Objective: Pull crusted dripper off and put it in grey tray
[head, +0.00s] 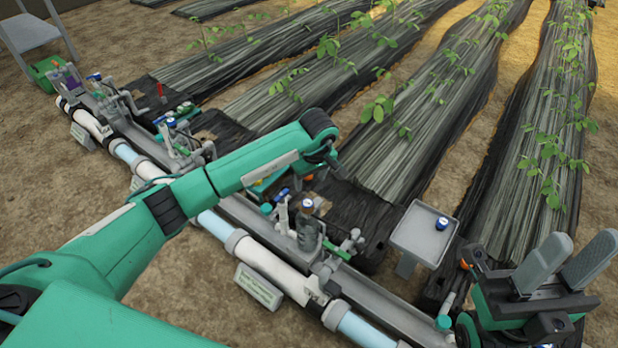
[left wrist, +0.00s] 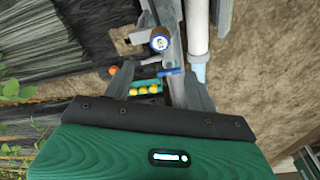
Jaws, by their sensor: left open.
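The crusted dripper (head: 307,206) is brown with a blue and white top. It sits upright on the stand of the near station on the pipe; it also shows in the left wrist view (left wrist: 159,43), beyond the fingertips. My left gripper (left wrist: 158,78) is open and empty, its fingers apart above the station, not touching the dripper. My right gripper (head: 568,255) is open and empty at the far right.
A blue valve handle (left wrist: 170,72) lies between my left fingers and the dripper. A teal box with yellow pieces (left wrist: 150,88) is beside it. The white pipe (head: 270,265) runs along the front with a label plate (head: 258,287). Planted rows (head: 420,130) lie behind.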

